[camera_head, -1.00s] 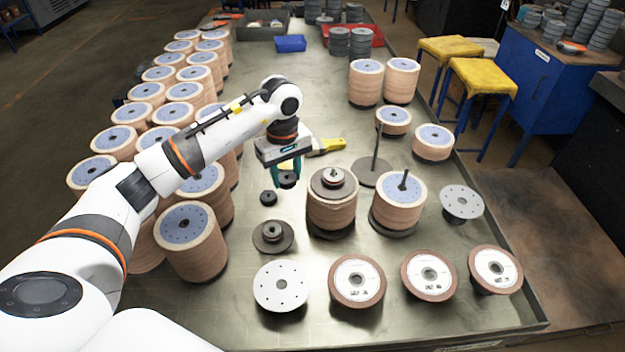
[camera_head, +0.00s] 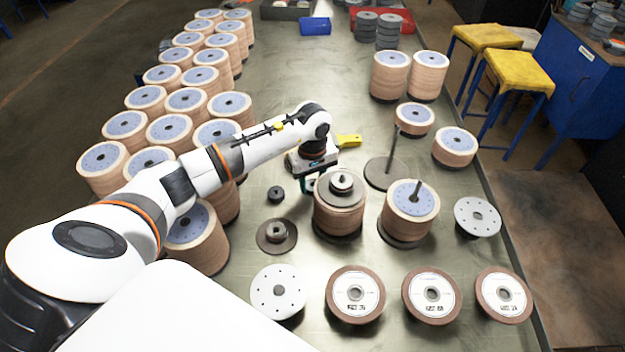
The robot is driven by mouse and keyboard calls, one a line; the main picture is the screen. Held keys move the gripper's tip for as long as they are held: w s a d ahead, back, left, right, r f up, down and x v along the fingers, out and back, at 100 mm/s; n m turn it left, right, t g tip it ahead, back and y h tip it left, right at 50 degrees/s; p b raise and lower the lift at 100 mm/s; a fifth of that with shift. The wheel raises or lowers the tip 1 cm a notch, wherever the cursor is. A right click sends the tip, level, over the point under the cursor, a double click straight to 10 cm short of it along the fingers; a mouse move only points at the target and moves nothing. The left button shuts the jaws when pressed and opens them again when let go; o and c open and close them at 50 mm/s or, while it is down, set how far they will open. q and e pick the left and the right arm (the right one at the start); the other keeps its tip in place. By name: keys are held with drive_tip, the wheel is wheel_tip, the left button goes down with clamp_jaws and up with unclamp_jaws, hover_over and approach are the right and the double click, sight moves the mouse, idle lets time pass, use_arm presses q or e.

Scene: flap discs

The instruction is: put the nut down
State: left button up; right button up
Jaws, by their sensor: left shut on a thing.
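My left gripper (camera_head: 308,184) points down just behind and left of a tan disc stack (camera_head: 338,218). It is shut on a nut, which hardly shows now; the finger ends are partly hidden, and I cannot tell whether the nut touches the table. Another small black nut (camera_head: 275,194) lies on the table to the left. The stack carries a dark flange with a lighter grey piece (camera_head: 342,181) on top. My right gripper is not in view.
A dark flange (camera_head: 276,236) and a pale perforated disc (camera_head: 278,291) lie in front. A second stack (camera_head: 410,208) with a rod and a bare-post stand (camera_head: 385,172) are to the right. Many disc stacks line the left. A yellow-handled brush (camera_head: 347,140) lies behind the gripper.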

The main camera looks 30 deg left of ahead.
use_arm(q)
drive_tip(key=shift+f, duration=0.35)
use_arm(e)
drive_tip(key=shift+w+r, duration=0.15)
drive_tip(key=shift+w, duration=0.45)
use_arm(q)
drive_tip(key=shift+f, duration=0.1)
drive_tip(key=shift+f+b, duration=0.15)
drive_tip(key=shift+b, duration=0.15)
drive_tip(key=o, duration=0.9)
drive_tip(key=shift+c, duration=0.2)
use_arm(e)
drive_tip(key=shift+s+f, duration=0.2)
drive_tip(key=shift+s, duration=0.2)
